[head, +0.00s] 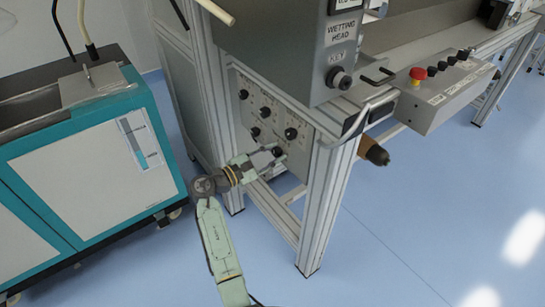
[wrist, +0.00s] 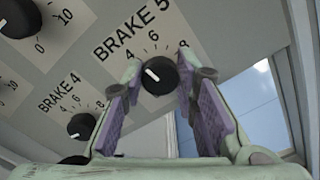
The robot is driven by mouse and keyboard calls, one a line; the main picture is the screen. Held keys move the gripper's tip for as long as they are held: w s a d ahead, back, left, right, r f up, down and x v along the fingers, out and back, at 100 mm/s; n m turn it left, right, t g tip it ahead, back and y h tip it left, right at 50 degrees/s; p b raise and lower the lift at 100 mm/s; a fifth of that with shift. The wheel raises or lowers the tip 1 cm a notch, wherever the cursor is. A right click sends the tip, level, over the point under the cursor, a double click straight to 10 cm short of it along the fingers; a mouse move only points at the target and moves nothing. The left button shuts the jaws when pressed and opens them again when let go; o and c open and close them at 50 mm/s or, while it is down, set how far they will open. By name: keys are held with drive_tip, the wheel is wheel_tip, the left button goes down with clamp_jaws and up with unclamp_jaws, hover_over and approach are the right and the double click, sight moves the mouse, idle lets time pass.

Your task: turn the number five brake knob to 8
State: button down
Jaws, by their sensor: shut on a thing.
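The brake 5 knob (wrist: 160,75) is black and round, with a short white pointer line that slants to the upper left. It sits under the "BRAKE 5" label (wrist: 132,32), whose printed numbers are partly covered by my fingers. My gripper (wrist: 157,82) has one finger on each side of the knob and is shut on it. In the head view my gripper (head: 274,157) reaches the lower right knob of the grey panel (head: 272,122).
The brake 4 knob (wrist: 82,126) is just left of my left finger. Other black knobs sit on the panel. An aluminium frame post (head: 330,200) stands close to the right of my gripper. A teal and white cabinet (head: 90,165) stands to the left.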

drive_tip(key=m+b, duration=0.2)
drive_tip(key=m, duration=0.1)
drive_tip(key=m+b, duration=0.1)
drive_tip(key=shift+f+m, duration=0.25)
drive_tip(key=shift+m, duration=0.05)
drive_tip(key=m+b, duration=0.5)
drive_tip(key=shift+f+m, duration=0.15)
drive_tip(key=shift+m, duration=0.15)
drive_tip(key=m+b, duration=0.5)
drive_tip(key=shift+b, duration=0.35)
drive_tip(key=shift+m+b, duration=1.1)
drive_tip(key=shift+r, duration=0.2)
drive_tip(key=c, duration=1.3)
unclamp_jaws()
